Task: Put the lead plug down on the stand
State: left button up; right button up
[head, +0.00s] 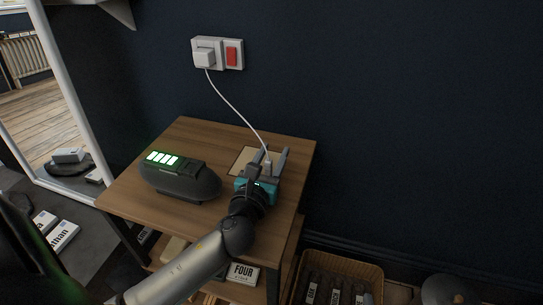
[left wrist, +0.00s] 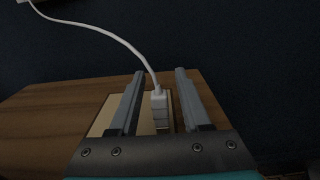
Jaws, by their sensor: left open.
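The lead plug (left wrist: 160,106) is a small white block on the end of a white cable. In the left wrist view it stands between the two fingers of my left gripper (left wrist: 158,88), with a gap on each side. In the head view the plug (head: 267,166) is partly hidden by the gripper (head: 271,160). The gripper is open over the stand's wooden top (head: 188,137). The plug is at a pale square patch (head: 241,162) on that top; whether its base touches the patch is hidden. My right gripper is not in view.
A white adapter (head: 203,57) sits in the wall socket beside a red switch (head: 231,57), and the cable runs down from it. A dark device with lit panels (head: 180,176) stands left of my gripper. A basket (head: 338,267) is on the floor at right.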

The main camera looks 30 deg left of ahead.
pick_arm(q)
jog(key=shift+r, duration=0.2)
jog(key=v, duration=1)
jog(key=shift+s+f+p, duration=0.1)
jog(key=shift+s+p, duration=0.05)
jog(key=shift+p, duration=0.2)
jog(key=shift+v, duration=0.85)
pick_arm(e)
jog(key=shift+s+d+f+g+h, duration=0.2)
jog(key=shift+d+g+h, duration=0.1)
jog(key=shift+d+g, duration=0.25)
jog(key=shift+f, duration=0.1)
